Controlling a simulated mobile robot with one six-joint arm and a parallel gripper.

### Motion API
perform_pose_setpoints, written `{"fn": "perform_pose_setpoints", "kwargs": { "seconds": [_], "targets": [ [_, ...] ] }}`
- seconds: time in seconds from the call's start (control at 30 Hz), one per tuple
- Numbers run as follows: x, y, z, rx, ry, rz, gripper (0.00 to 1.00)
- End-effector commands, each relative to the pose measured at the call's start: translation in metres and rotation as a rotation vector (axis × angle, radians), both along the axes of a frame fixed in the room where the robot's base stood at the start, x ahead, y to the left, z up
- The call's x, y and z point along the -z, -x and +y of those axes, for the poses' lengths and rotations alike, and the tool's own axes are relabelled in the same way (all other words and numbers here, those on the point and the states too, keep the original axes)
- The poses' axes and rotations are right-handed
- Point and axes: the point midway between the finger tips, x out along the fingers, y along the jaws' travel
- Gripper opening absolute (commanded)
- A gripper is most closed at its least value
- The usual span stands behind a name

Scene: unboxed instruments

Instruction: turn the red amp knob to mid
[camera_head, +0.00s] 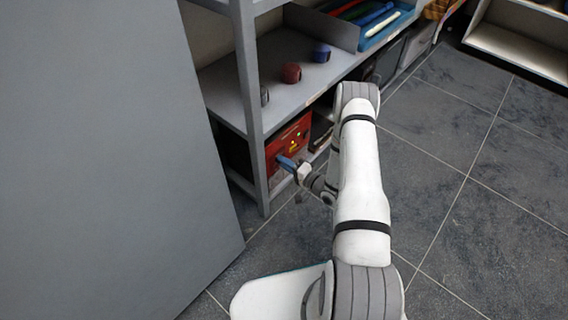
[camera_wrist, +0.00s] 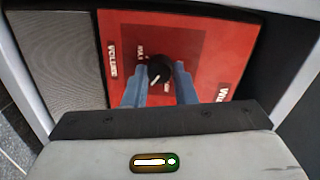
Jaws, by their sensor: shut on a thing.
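The red amp (camera_head: 290,138) sits on the low shelf in the head view. Its red front panel (camera_wrist: 215,50) fills much of the wrist view, with white-on-dark labels. The amp knob (camera_wrist: 161,66) is round and black with a white pointer mark toward the lower left in the wrist picture. My gripper (camera_head: 286,162) has blue fingers, which also show in the wrist view (camera_wrist: 160,76), one on each side of the knob and shut on it. The knob is not visible in the head view.
A grey speaker grille (camera_wrist: 55,55) lies left of the panel. A shelf upright (camera_head: 250,110) stands close to the left of the amp. The shelf above holds a red item (camera_head: 292,73) and a blue item (camera_head: 322,53). The tiled floor (camera_head: 450,190) at right is clear.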

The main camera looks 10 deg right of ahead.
Motion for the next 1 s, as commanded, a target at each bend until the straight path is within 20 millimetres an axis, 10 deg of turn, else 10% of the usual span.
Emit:
{"fn": "perform_pose_setpoints", "kwargs": {
  "seconds": [1.0],
  "targets": [
    [0.0033,0.0032,0.0048,-0.011,-0.294,0.223,0.02]
  ]
}}
